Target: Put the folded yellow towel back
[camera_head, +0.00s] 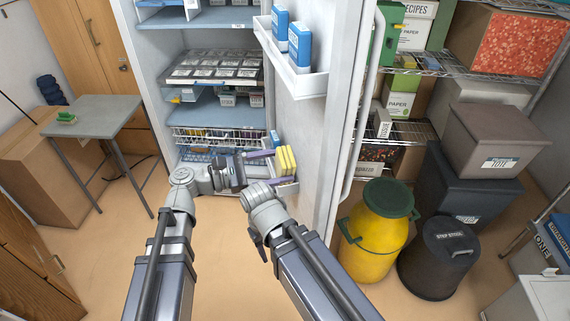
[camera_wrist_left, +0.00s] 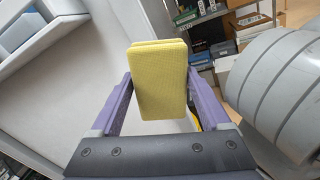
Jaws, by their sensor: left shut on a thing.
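The folded yellow towel (camera_head: 286,159) is held upright at the inner side of the open white cabinet door, close to a low door bin (camera_head: 287,187). My left gripper (camera_head: 268,166) is shut on it, with one purple finger on each side. In the left wrist view the towel (camera_wrist_left: 160,80) stands between the purple fingers (camera_wrist_left: 158,92) as a folded block, its upper end free. Whether its lower edge touches the bin cannot be told. My right arm reaches in beside the left one, but its fingers do not show.
The cabinet's shelves hold trays and baskets (camera_head: 213,68). An upper door bin (camera_head: 290,70) carries blue-and-white boxes. A yellow barrel (camera_head: 376,225) and a black step bin (camera_head: 438,258) stand right of the door. A small table (camera_head: 92,115) is at left. The floor at front left is clear.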

